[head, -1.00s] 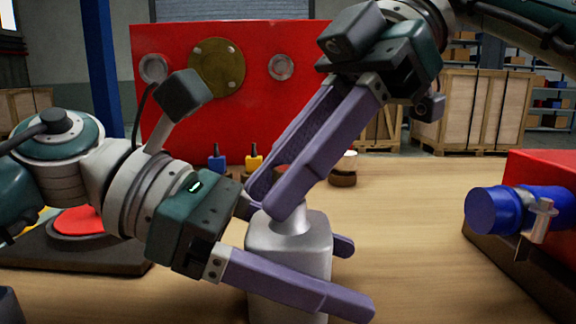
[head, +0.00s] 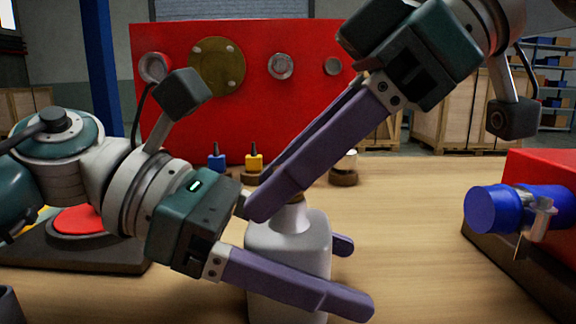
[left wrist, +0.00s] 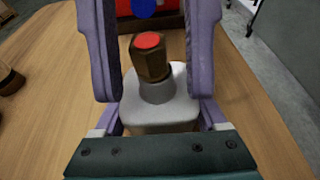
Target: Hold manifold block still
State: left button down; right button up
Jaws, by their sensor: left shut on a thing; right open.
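The manifold block (head: 285,245) is a pale grey block with a round neck, upright on the wooden table. It also shows in the left wrist view (left wrist: 160,108), with a brown hex fitting with a red top (left wrist: 152,62) on its neck. My left gripper (head: 346,275) is shut on the block, one finger along the near side and the other's tip showing beyond it. My right gripper (head: 258,203) reaches down from the upper right, open, its fingers either side of the hex fitting. In the head view its near finger hides most of the fitting.
A blue cylinder (head: 490,208) on a red machine (head: 545,170) stands at the right. A red panel (head: 170,100) stands behind. A red disc (head: 82,221) on a dark base is at left. Table right of the block is clear.

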jog(key=shift+m+t, duration=0.8)
jog(key=shift+m, duration=0.3)
jog(key=shift+s+a+m+t, duration=0.1)
jog(key=shift+a+m+t, duration=0.15)
jog(key=shift+m+t, duration=0.3)
jog(key=shift+d+m+t+h, duration=0.25)
jog(key=shift+m+t+h, duration=0.5)
jog(key=shift+m, duration=0.5)
jog(key=shift+c, duration=0.3)
grip_shut()
